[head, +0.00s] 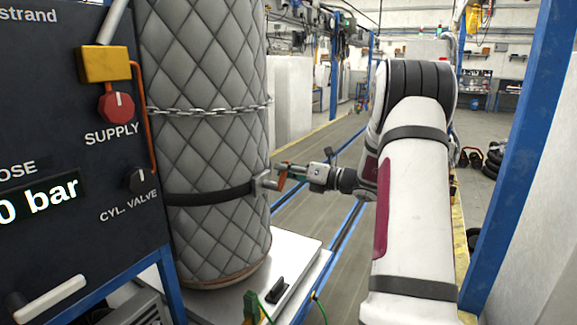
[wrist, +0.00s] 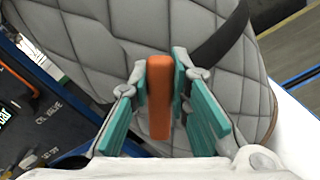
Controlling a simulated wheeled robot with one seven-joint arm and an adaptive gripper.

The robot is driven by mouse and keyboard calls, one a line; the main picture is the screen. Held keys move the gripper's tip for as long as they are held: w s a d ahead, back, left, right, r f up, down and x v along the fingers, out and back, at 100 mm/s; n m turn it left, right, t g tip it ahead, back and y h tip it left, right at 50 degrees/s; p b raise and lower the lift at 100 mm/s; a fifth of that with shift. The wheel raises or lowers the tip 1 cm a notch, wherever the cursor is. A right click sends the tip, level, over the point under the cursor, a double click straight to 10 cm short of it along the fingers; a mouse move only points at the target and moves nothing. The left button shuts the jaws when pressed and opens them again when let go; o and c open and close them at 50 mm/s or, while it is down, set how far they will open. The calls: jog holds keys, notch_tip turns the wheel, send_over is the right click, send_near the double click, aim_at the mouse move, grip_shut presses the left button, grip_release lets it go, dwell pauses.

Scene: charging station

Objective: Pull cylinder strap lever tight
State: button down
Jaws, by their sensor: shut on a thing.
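The cylinder (head: 215,75) stands upright in a grey quilted cover beside the dark panel. A black strap (head: 212,194) goes around its lower part and also shows in the wrist view (wrist: 222,40). The orange strap lever (head: 281,178) is at the cylinder's right side, by a metal buckle (head: 264,182). My gripper (head: 290,175) reaches in from the right at strap height. In the wrist view, the teal finger pads of my gripper (wrist: 161,88) are shut on the orange lever (wrist: 159,100), one on each side. The lever's far end and buckle are hidden there.
A chain (head: 208,110) crosses the cylinder above the strap. The dark control panel (head: 60,190) with a red supply knob (head: 117,106) stands close at left. A white platform (head: 295,255) lies below. A blue post (head: 520,150) stands at right.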

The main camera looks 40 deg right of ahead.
jog(key=shift+w+d+f+m+p, duration=0.15)
jog(key=shift+d+f+m+p, duration=0.45)
jog(key=shift+m, duration=1.2)
jog(key=shift+w+d+f+m+p, duration=0.1)
jog(key=shift+d+f+m+p, duration=0.1)
jog(key=shift+f+m, duration=1.2)
jog(key=shift+w+d+f+m+p, duration=0.15)
jog(key=shift+d+f+m+p, duration=0.2)
jog(key=shift+m, duration=1.85)
jog(key=c, duration=1.5)
grip_release()
jog(key=v, duration=1.2)
